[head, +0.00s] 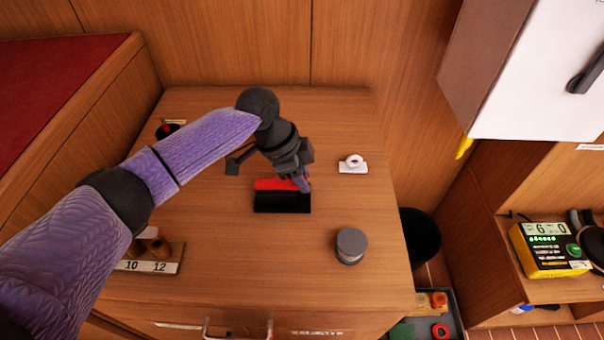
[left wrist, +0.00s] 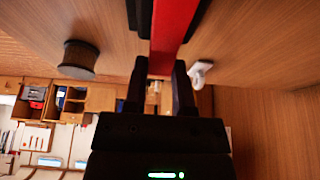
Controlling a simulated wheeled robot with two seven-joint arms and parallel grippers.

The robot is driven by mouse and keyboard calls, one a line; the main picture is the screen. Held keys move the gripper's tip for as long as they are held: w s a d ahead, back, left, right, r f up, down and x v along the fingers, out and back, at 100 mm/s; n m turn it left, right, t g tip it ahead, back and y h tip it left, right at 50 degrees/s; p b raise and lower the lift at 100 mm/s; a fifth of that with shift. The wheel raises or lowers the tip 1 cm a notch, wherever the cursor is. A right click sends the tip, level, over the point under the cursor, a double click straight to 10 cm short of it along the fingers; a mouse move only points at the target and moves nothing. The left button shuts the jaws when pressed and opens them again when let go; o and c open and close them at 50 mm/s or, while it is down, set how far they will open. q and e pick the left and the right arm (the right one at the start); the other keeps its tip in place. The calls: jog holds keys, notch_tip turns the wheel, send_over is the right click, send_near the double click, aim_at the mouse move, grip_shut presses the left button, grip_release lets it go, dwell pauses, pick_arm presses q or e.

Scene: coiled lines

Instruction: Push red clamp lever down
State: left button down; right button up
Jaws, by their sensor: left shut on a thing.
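The red clamp lever (head: 270,184) lies along the back edge of its black base (head: 282,203) on the wooden worktop. My left gripper (head: 302,184) reaches down to the lever's right end and is shut on it. In the left wrist view, the red lever (left wrist: 174,28) runs down between the two dark fingers of my left gripper (left wrist: 160,70). In the head view the gripper hides part of the lever's right end. I cannot tell the lever's exact tilt. My right gripper is not in view.
A grey spool (head: 351,246) stands front right of the clamp. A white fitting with a ring (head: 353,164) sits back right. A numbered holder (head: 150,266) is front left, and a dark round item with red (head: 167,130) is back left. The worktop around the clamp is clear.

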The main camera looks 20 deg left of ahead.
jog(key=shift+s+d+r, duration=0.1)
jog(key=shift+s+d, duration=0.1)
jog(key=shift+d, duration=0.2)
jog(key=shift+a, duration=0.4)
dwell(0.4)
pick_arm(q)
jog(key=shift+s+d+f+y+p, duration=0.1)
jog(key=shift+f+y+p, duration=0.05)
jog(key=shift+y+p, duration=0.3)
jog(key=shift+f+y, duration=0.25)
jog(key=shift+f, duration=0.3)
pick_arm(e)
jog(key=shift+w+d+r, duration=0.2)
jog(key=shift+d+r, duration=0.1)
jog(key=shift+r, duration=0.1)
pick_arm(q)
jog(key=shift+c, duration=2.2)
grip_release()
jog(key=shift+r, duration=0.1)
